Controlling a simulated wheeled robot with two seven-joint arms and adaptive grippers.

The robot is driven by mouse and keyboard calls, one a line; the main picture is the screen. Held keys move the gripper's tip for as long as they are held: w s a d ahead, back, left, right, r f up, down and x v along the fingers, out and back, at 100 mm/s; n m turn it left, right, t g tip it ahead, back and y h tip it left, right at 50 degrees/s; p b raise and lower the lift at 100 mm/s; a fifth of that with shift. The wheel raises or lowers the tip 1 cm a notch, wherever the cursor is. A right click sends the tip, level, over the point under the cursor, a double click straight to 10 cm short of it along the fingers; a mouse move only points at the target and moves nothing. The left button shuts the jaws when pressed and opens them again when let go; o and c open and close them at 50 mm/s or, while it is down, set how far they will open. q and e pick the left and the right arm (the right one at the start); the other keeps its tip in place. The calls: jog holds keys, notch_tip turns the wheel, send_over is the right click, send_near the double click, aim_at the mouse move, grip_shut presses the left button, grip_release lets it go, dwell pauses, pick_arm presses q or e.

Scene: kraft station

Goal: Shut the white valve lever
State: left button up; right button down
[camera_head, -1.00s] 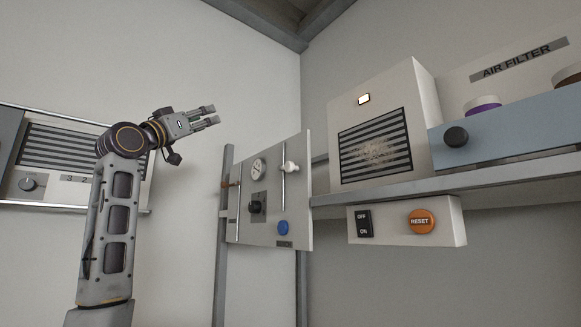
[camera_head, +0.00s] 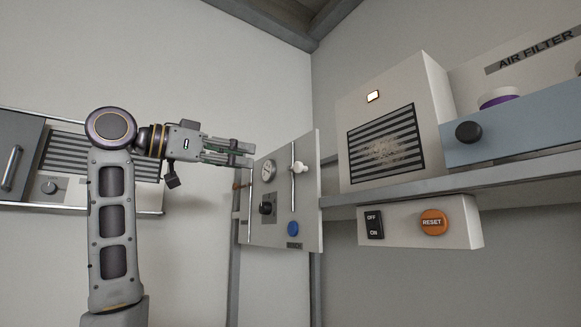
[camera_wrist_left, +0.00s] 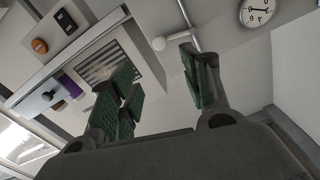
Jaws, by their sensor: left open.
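The white valve lever (camera_head: 299,169) sits on a thin vertical pipe on the right half of the grey wall panel (camera_head: 303,235). In the left wrist view the white lever (camera_wrist_left: 172,40) sticks out sideways from the pipe, with a round end. My left gripper (camera_head: 247,154) is open and empty, level at the panel's upper left, to the left of the lever. In the left wrist view the open fingers (camera_wrist_left: 158,68) have the lever ahead, near the tip of the right-hand finger. I cannot tell whether they touch. My right gripper is not in view.
The panel also carries a round gauge (camera_head: 269,171), a black knob (camera_head: 265,208) and a blue button (camera_head: 292,229). Right of it are a shelf (camera_head: 400,190), a vented box (camera_head: 425,115) and a switch box with an orange reset button (camera_head: 433,222).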

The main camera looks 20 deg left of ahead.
aim_at(296, 167)
pick_arm(q)
jog(key=shift+w+d, duration=0.1)
dwell(0.4)
jog(key=p+x, duration=0.4)
jog(key=x, duration=0.9)
jog(key=shift+w+d, duration=0.25)
grip_shut()
dwell(0.3)
